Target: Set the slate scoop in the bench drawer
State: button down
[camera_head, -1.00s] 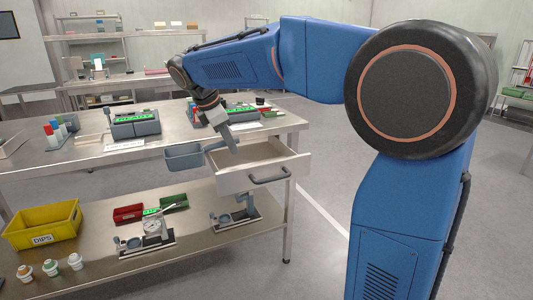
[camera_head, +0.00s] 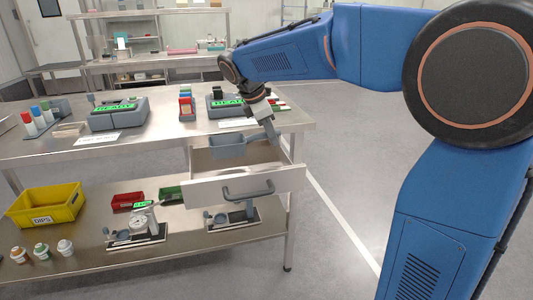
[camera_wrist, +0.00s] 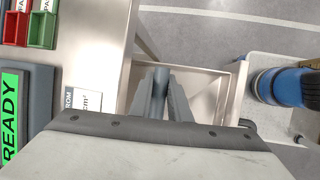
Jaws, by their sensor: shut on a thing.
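The slate scoop (camera_head: 228,147) has a grey-blue box-shaped bowl and a handle running right to my gripper (camera_head: 271,133). My gripper is shut on the scoop's handle and holds it above the open bench drawer (camera_head: 245,190). The drawer is pulled out of the bench's right end, with a pale front and a dark bar handle. In the wrist view, my gripper (camera_wrist: 160,96) shows its fingers around the grey handle (camera_wrist: 158,90), over the drawer (camera_wrist: 228,98). The scoop's bowl is hidden there.
The steel bench top (camera_head: 160,143) holds grey devices with green READY displays (camera_head: 117,112) and colour-capped bottles (camera_head: 40,116). The lower shelf holds a yellow bin (camera_head: 48,205), red and green trays and small scales (camera_head: 138,230). Open floor lies to the right.

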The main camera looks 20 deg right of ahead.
jog(key=shift+f, duration=2.9)
jog(key=c, duration=1.7)
grip_release()
jog(key=shift+o, duration=0.2)
jog(key=v, duration=1.2)
jog(key=s+d+f+m+y, duration=0.1)
jog(key=s+d+f+m, duration=0.25)
jog(key=s, duration=0.45)
jog(key=s+d+f+m+y, duration=0.1)
jog(key=s+d+f+m, duration=0.1)
jog(key=s+d+m, duration=0.45)
jog(key=s+f+m+t+y, duration=0.1)
jog(key=s+f+m, duration=0.3)
jog(key=s, duration=0.4)
jog(key=s+d+f+m+t+y, duration=0.1)
jog(key=s+f+m, duration=0.2)
jog(key=s+f, duration=0.4)
jog(key=shift+s+d+f+m+t, duration=0.2)
jog(key=shift+s+f+m+t, duration=0.15)
jog(key=shift+s, duration=0.55)
